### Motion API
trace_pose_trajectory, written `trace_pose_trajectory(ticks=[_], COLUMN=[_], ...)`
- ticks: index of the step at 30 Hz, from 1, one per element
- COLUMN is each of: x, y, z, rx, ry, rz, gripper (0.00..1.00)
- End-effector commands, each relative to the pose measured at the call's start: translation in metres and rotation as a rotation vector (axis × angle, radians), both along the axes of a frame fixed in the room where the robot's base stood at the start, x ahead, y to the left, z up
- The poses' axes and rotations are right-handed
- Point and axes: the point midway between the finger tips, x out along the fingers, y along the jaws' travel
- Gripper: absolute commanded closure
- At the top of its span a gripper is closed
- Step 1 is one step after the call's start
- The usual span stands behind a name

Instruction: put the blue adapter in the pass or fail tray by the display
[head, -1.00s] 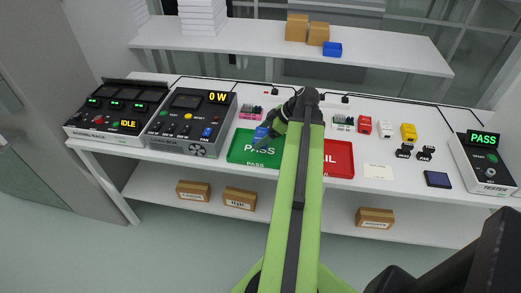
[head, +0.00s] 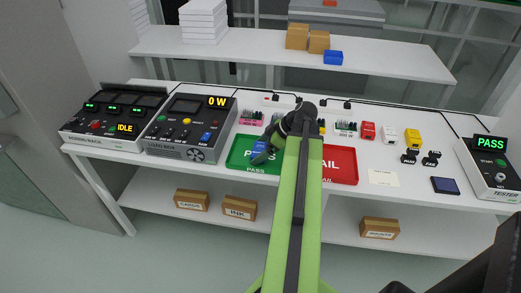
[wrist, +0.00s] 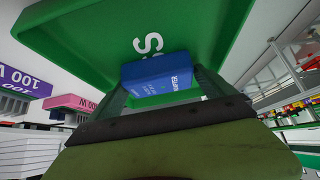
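The red fail tray (head: 340,165) is right of my arm and looks empty. The tester display (head: 490,142) reads PASS.
A load bank (head: 190,125) and an idle control box (head: 108,118) stand at the left. Right of the fail tray are a white card (head: 383,178), red (head: 367,130), white (head: 389,134) and yellow (head: 412,138) blocks, and a dark pad (head: 445,185). A shelf (head: 400,65) runs above.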

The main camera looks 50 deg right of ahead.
Motion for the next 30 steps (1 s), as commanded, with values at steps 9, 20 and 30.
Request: trace_pose_trajectory(ticks=[9, 20, 30], x=[0.0, -0.04, -0.064], y=[0.0, -0.026, -0.04], z=[0.004, 0.073, 0.099], rx=[0.0, 0.0, 0.0], ry=[0.0, 0.0, 0.0], rz=[0.0, -0.004, -0.001], gripper=[0.0, 0.0, 0.0])
